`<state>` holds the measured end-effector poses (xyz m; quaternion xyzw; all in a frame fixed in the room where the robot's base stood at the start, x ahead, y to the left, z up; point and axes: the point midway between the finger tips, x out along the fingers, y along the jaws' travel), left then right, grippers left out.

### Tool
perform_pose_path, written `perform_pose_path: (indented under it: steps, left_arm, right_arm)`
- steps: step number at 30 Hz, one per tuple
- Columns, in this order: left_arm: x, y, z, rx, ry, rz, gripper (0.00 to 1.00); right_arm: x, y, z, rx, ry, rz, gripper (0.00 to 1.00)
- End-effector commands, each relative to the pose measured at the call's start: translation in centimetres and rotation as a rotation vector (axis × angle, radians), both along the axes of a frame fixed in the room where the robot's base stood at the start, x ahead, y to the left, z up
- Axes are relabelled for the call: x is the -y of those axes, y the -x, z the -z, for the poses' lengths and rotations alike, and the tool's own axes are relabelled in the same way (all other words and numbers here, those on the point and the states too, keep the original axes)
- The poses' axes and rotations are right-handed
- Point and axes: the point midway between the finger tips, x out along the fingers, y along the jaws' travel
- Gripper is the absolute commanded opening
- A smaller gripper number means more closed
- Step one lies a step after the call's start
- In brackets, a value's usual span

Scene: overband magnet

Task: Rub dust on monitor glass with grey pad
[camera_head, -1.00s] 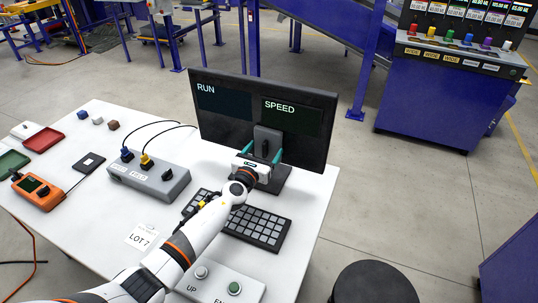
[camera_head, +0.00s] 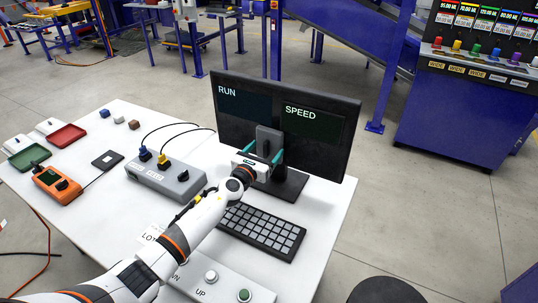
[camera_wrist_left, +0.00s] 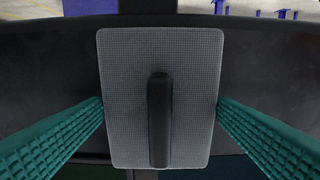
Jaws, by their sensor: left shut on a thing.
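The monitor (camera_head: 335,150) stands on the white table with its dark glass facing me, showing RUN on the left and SPEED on the right. The grey pad (camera_head: 268,138), a rectangle with a dark upright handle, is at the lower middle of the glass, near the line between the two panels. It also fills the middle of the left wrist view (camera_wrist_left: 195,80). My left gripper (camera_head: 263,157) is shut on the pad, with teal fingers at its two sides. I cannot tell if the pad touches the glass. I see no clear dust. My right gripper is out of view.
A keyboard (camera_head: 262,230) lies below the monitor under my left arm. A grey connector box (camera_head: 165,180), an orange meter (camera_head: 57,185), trays and small cubes are on the left. A button box (camera_head: 215,283) is at the front. A dark round stool top (camera_head: 385,291) stands beside the table.

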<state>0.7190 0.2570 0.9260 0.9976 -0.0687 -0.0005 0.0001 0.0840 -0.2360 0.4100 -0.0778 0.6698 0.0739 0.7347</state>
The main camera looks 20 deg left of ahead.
Motion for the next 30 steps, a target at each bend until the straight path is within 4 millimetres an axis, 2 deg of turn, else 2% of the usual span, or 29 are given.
perform_pose_path:
  steps: [5, 11, 21, 30]
  left_arm:
    - [-1.7, -0.2, 0.1, 0.002, -0.003, -0.002, 0.63]
    - [-2.2, -0.3, 0.0, 0.001, 0.000, -0.001, 0.63]
    - [-4.8, -0.9, 0.2, 0.002, -0.001, -0.001, 0.63]
    - [-6.1, -1.0, 0.1, 0.002, -0.002, -0.003, 0.63]
  right_arm:
    - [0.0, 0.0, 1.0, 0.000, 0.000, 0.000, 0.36]
    - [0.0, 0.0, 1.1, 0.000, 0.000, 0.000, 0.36]
    - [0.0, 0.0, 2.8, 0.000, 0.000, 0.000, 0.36]
    - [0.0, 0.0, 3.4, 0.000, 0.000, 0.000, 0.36]
